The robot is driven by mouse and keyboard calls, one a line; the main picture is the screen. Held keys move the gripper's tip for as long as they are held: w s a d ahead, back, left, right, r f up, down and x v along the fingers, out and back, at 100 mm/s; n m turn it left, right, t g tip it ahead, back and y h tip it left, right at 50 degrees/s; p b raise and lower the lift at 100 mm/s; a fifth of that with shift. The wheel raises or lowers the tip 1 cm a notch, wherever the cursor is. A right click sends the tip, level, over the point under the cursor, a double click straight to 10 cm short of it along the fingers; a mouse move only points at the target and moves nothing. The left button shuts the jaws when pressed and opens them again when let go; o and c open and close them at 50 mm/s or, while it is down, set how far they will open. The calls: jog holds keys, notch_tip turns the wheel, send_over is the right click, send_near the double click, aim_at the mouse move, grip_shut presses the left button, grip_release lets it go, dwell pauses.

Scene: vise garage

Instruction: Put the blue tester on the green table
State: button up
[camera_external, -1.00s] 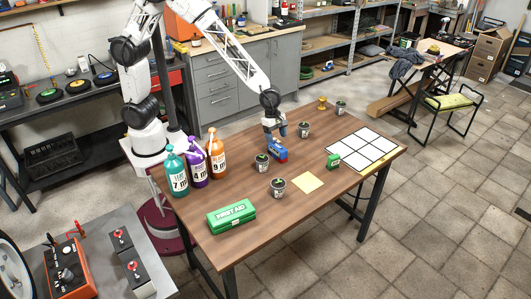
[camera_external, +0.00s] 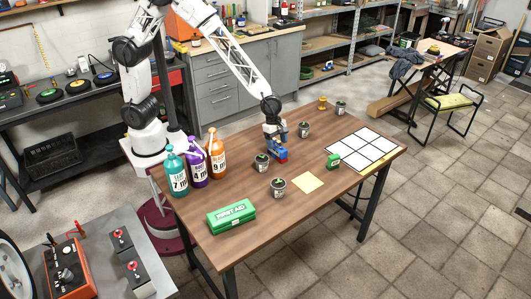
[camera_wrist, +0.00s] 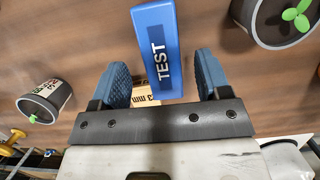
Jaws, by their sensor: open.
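In the wrist view the tester (camera_wrist: 154,45) shows the word TEST. My gripper (camera_external: 276,146) is right at the tester. In the wrist view my gripper (camera_wrist: 161,80) is open, with one blue finger on each side of the tester's near end and gaps between. I cannot tell how high the fingertips are above the tabletop. I see no table with a green top.
Small potted plants (camera_external: 262,162) (camera_external: 278,187) (camera_external: 304,130) stand close around the tester. A yellow note (camera_external: 308,182), a small green box (camera_external: 333,161) and a white grid (camera_external: 362,150) lie to the right. Spray bottles (camera_external: 196,163) and a green first aid box (camera_external: 231,216) are left.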

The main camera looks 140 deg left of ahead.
aim_at(278, 146)
jog(key=shift+x, duration=2.4)
jog(key=shift+d, duration=0.1)
jog(key=c, duration=1.2)
jog(key=shift+o, duration=0.2)
jog(key=shift+r, duration=0.1)
jog(key=shift+r, duration=0.5)
jog(key=shift+v, duration=1.25)
jog(key=s+d, duration=0.3)
jog(key=s, duration=0.1)
jog(key=s+d+r, duration=0.1)
jog(key=s+d, duration=0.2)
jog(key=s, duration=0.1)
jog(key=s+d, duration=0.3)
jog(key=s, duration=0.1)
jog(key=shift+s+r, duration=0.15)
jog(key=shift+s, duration=0.2)
